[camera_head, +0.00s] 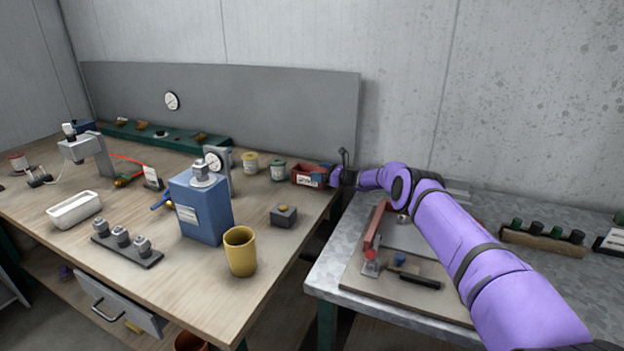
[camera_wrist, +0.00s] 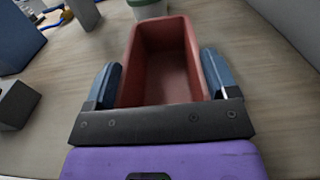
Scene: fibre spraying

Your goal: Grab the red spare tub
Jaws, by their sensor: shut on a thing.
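The red tub (camera_head: 309,176) is an open rectangular bin with a white label on its front, at the right back of the wooden bench. In the wrist view the tub (camera_wrist: 165,62) lies between the two blue fingers and looks empty. My gripper (camera_wrist: 162,80) is shut on the tub, one finger against each long side wall. In the head view my gripper (camera_head: 330,176) reaches the tub from the right. I cannot tell whether the tub touches the bench top.
A green-lidded jar (camera_head: 278,170) stands just left of the tub, with a yellow-lidded jar (camera_head: 251,163) beyond it. A grey block (camera_head: 284,215), a blue box (camera_head: 201,208) and a yellow cup (camera_head: 240,251) stand nearer the front. The grey backboard (camera_head: 290,105) rises behind.

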